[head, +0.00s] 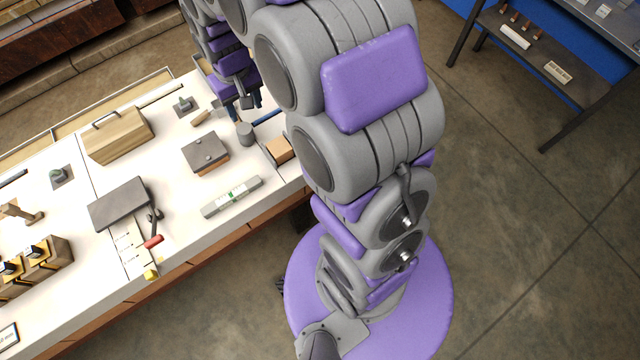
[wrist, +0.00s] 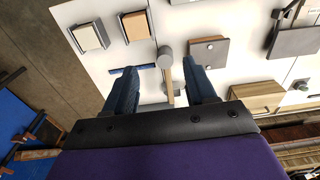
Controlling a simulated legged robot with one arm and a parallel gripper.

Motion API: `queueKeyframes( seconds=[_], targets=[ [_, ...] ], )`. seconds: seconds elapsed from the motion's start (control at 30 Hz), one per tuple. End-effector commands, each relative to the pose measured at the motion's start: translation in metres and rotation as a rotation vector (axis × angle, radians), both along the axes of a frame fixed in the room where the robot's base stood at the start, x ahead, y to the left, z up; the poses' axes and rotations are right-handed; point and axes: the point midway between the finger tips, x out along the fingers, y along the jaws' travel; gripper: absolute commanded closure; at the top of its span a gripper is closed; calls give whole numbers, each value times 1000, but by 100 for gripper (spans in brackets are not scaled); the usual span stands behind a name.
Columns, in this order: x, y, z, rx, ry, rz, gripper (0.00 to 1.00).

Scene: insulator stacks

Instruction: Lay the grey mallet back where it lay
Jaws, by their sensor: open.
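The grey mallet shows in the wrist view as a round grey head (wrist: 166,58) with a pale wooden handle (wrist: 169,88) running back between my fingers. In the head view its grey head (head: 246,134) is on the white bench, just in front of my fingertips; the handle is mostly hidden there. My gripper (head: 245,106) points down at the bench. In the wrist view my gripper (wrist: 163,88) is open, one blue finger on each side of the handle with visible gaps. The exact height of the fingers above the bench cannot be told.
A dark plate on a wooden block (head: 205,152) lies left of the mallet, and a blue bar (head: 267,118) right of it. A tan block (head: 279,150) sits near the bench edge. A spirit level (head: 232,197) and a handled wooden box (head: 118,135) stand further off.

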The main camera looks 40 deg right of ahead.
Motion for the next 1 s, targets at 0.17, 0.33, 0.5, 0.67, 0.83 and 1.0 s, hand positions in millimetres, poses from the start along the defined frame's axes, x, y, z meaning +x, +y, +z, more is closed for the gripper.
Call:
queueKeyframes(
  seconds=[0.17,0.33,0.5,0.67,0.83,1.0],
  targets=[
    [-64,0,38,-2,38,1,44],
    [-128,-1,61,-4,82,0,44],
    [-194,-2,77,-5,126,-4,44],
    [-249,-2,83,-6,162,-7,44],
    [-286,-2,84,-5,192,-10,44],
    [-297,-2,84,-5,199,-11,44]
  ],
)
